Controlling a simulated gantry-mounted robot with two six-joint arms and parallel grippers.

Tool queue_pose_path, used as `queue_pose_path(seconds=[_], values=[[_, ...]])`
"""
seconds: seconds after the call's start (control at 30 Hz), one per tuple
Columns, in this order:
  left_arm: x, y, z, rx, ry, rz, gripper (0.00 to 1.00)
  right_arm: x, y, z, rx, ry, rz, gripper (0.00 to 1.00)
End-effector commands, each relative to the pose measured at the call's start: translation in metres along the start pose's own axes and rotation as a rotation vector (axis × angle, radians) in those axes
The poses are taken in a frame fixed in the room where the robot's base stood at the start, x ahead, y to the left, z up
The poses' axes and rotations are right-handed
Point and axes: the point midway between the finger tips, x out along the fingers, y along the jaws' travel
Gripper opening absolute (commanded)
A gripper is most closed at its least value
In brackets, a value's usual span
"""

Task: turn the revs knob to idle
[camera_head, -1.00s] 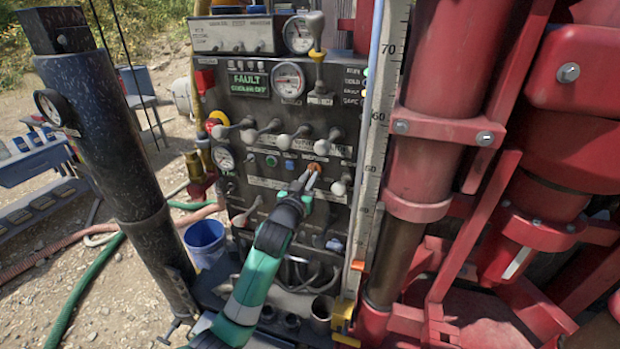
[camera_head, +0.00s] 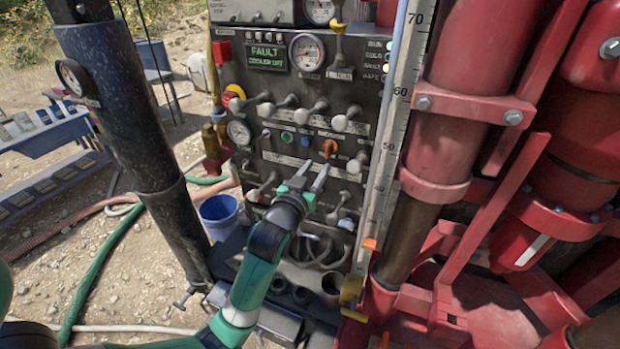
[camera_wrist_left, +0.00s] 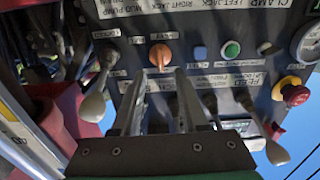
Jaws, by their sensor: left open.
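An orange rotary knob (camera_head: 329,147) sits on the dark control panel (camera_head: 265,195), to the right of a blue button and a green button. I take it as the revs knob, though I cannot read its label. In the left wrist view the knob (camera_wrist_left: 160,54) shows with its grip ridge roughly upright in the picture. My left gripper (camera_head: 310,177) is open and empty, just below the knob in the head view. In the left wrist view its fingertips (camera_wrist_left: 160,74) stand apart, short of the knob and not touching it. My right gripper is out of view.
Several pale-handled levers (camera_head: 317,112) stick out above the knob, with more beside and below it. A red mushroom button (camera_wrist_left: 293,91) is on the panel. A measuring scale (camera_head: 395,110) and a red mast (camera_head: 460,90) stand to the right. A blue bucket (camera_head: 219,212) is at lower left.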

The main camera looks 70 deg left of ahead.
Motion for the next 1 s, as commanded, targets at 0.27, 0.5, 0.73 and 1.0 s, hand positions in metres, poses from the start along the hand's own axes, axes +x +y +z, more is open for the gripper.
queue_pose_path(seconds=[0.27,0.5,0.73,1.0], values=[[-0.042,0.000,-0.001,0.000,-0.001,0.001,0.44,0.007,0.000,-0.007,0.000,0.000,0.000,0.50],[-0.043,0.000,0.000,-0.001,0.000,0.000,0.44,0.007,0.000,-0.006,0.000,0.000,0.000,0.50],[-0.043,0.000,0.000,0.000,0.000,0.000,0.44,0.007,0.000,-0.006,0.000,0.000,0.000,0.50],[-0.043,0.000,0.000,0.000,0.000,0.000,0.44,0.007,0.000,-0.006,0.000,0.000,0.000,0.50]])
